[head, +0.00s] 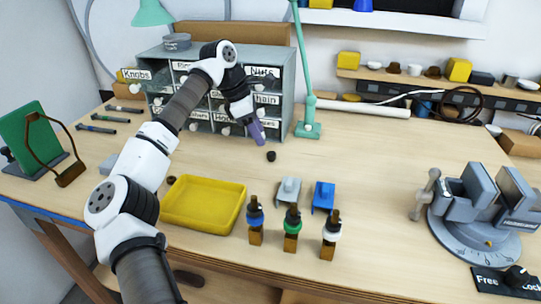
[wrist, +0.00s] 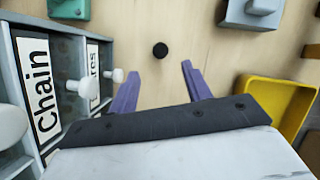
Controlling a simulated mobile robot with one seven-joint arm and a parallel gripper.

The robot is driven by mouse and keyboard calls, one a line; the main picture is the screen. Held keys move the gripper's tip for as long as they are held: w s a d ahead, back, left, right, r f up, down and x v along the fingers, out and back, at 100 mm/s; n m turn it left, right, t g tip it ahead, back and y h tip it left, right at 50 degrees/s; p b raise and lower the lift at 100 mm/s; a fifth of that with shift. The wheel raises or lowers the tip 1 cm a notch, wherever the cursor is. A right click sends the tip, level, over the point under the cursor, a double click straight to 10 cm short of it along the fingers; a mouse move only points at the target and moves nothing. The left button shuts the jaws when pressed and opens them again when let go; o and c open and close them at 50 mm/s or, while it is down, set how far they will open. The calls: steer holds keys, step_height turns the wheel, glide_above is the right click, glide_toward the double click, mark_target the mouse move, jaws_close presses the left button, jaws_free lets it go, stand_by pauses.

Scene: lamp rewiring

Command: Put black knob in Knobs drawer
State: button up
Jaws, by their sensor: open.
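The black knob (head: 271,156) is a small dark round piece on the bare wood tabletop, in front of the grey drawer cabinet (head: 285,85). In the wrist view the knob (wrist: 160,50) lies just beyond and between the fingertips, touching neither. My gripper (head: 259,134) has purple fingers, open and empty, just above and left of the knob in the head view. The fingers spread apart in the wrist view (wrist: 158,78). The Knobs drawer (head: 137,75) is at the cabinet's upper left and appears to stand out from the front.
My arm crosses in front of the cabinet, hiding some drawers. A green lamp stand (head: 308,129) stands right of the cabinet. Tabletop right of the knob is clear.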

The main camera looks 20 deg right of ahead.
mark_target(269, 153)
steer(key=p+x, duration=0.2)
steer(key=x, duration=0.5)
steer(key=shift+s+f, duration=0.15)
jaws_close()
steer(key=shift+a, duration=0.1)
stand_by(0.3)
